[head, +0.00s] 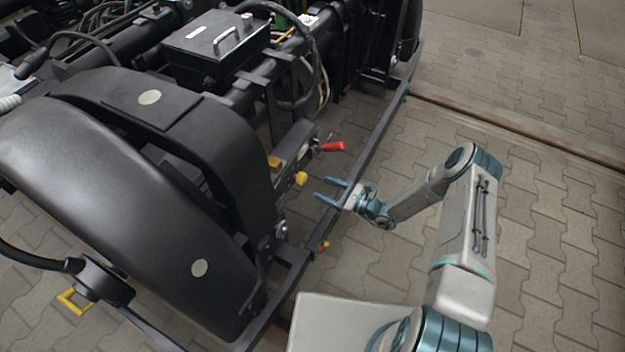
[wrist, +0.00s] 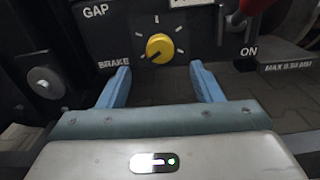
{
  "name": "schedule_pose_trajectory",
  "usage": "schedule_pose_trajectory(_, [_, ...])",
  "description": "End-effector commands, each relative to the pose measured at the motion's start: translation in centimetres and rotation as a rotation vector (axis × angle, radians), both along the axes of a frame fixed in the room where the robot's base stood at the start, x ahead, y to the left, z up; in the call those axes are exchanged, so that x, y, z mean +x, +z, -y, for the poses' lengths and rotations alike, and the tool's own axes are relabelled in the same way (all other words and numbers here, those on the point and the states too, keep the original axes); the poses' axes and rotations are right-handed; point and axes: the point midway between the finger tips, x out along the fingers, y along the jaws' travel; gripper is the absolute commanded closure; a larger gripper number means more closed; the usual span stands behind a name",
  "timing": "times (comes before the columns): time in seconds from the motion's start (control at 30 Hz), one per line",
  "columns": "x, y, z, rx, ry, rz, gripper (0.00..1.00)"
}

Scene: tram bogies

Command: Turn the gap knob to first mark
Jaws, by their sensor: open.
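The yellow gap knob (wrist: 160,48) sits on a dark panel (wrist: 110,40) marked GAP and BRAKE, with white tick marks around it. A dark pointer line on the knob points to the lower left in the wrist view. The knob also shows in the head view (head: 301,178) on the side of the bogie. My gripper (wrist: 160,82) is open and empty. Its two blue fingers stand to the left and right, just below the knob in the wrist view, and do not touch it. In the head view my gripper (head: 324,190) points at the panel from the right.
A red-handled lever (head: 333,147) juts out beside the knob; its red part (wrist: 252,6) shows near the ON label. A round bolt (wrist: 45,82) is at left. A dark frame rail (head: 365,150) runs below my gripper. Paving at right is clear.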

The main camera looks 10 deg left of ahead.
Motion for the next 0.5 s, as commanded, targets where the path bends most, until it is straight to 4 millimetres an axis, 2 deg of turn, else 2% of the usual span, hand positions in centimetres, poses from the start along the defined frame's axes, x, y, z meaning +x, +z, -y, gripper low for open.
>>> schedule_pose_trajectory(0.1, [-0.7,0.2,2.4,-0.001,-0.003,0.000,0.41])
schedule_pose_trajectory(0.2, [-1.2,0.1,3.6,0.000,-0.001,0.001,0.41])
schedule_pose_trajectory(0.5, [-1.7,0.0,4.8,0.000,0.001,0.000,0.41])
